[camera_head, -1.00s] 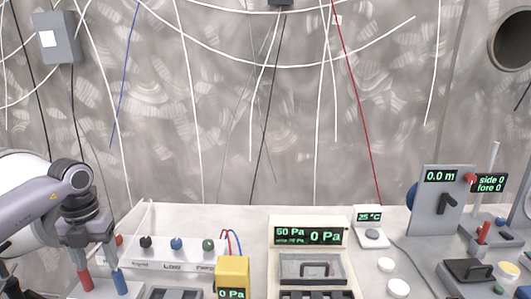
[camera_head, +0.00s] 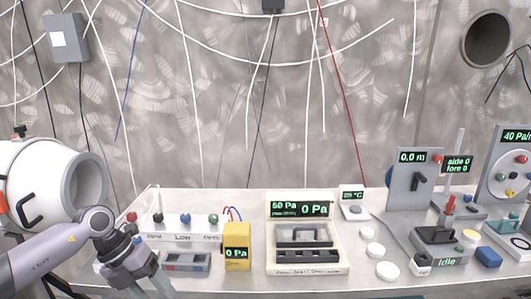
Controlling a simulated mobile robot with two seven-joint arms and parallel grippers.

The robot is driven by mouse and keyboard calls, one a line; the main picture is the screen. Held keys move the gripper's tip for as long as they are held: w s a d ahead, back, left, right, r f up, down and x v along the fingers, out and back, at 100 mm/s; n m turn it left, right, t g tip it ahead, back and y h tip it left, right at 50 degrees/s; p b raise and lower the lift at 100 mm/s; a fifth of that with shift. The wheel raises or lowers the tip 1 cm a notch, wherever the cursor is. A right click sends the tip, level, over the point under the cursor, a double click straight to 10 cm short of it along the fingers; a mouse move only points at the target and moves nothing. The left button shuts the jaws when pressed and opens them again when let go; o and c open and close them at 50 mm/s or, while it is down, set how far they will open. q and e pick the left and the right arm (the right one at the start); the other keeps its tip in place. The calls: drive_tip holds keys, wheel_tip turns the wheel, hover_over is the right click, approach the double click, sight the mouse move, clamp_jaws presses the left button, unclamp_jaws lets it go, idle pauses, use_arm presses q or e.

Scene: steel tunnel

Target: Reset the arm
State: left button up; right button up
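My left arm comes in from the lower left in the head view. Its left gripper (camera_head: 150,281) hangs low at the bench's front left edge, beside a grey unit with dark slots (camera_head: 185,262). The fingertips are dark and partly cut off or blended with the bench, so I cannot tell whether they are open or hold anything. My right arm and gripper are not in view.
A white cylindrical machine (camera_head: 38,185) stands behind my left arm. The bench (camera_head: 250,197) holds a yellow meter (camera_head: 237,255), a pressure display box (camera_head: 300,209), white discs (camera_head: 375,250) and an upright grey panel (camera_head: 405,185). Cables hang on the wall.

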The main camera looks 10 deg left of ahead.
use_arm(q)
drive_tip(key=s+d+r+n+t+h, duration=0.1)
drive_tip(key=s+d+n+t+h, duration=0.2)
drive_tip(key=d+h, duration=0.5)
drive_tip(key=s+d+r+n+t+h, duration=0.15)
drive_tip(key=d+h, duration=0.25)
drive_tip(key=d, duration=0.8)
drive_tip(key=s+a+f+n+t+y, duration=0.2)
drive_tip(key=s+a+f+n+y, duration=0.2)
drive_tip(key=n, duration=0.5)
drive_tip(key=s+a+f+n+t+y+p, duration=0.1)
drive_tip(key=s+a+f+n+y, duration=0.3)
drive_tip(key=f+n, duration=0.5)
drive_tip(key=s+a+f+n+t+y, duration=0.2)
drive_tip(key=s+a+f+n+y, duration=0.1)
drive_tip(key=s+f+n+y, duration=0.4)
drive_tip(key=s+n, duration=0.1)
drive_tip(key=n, duration=0.1)
drive_tip(key=shift+a+n+t, duration=0.35)
drive_tip(key=shift+a, duration=0.05)
drive_tip(key=shift+w, duration=0.15)
